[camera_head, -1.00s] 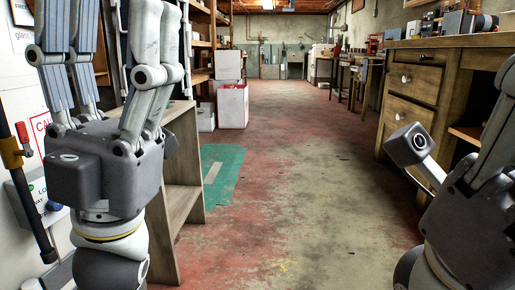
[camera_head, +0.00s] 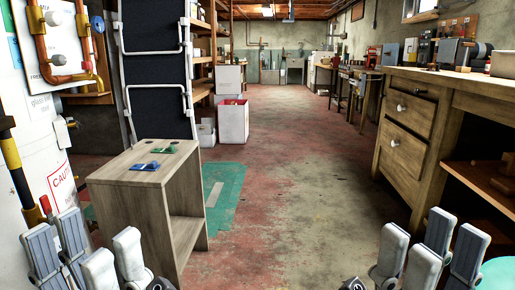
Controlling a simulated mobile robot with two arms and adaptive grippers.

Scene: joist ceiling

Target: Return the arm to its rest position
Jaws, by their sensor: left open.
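My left gripper (camera_head: 86,254) is low at the bottom left, its fingers pointing up and spread apart with nothing between them. It is in front of and below the small wooden stand. My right gripper (camera_head: 430,254) is low at the bottom right, fingers up, with a gap between them and nothing seen held. The wrists and most of both arms are cut off by the lower edge.
A small wooden stand (camera_head: 133,174) at left bears a green-and-blue item (camera_head: 145,166) and another (camera_head: 165,149). A workbench (camera_head: 404,137) lines the right. White boxes (camera_head: 233,122) stand farther back. The middle floor is clear.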

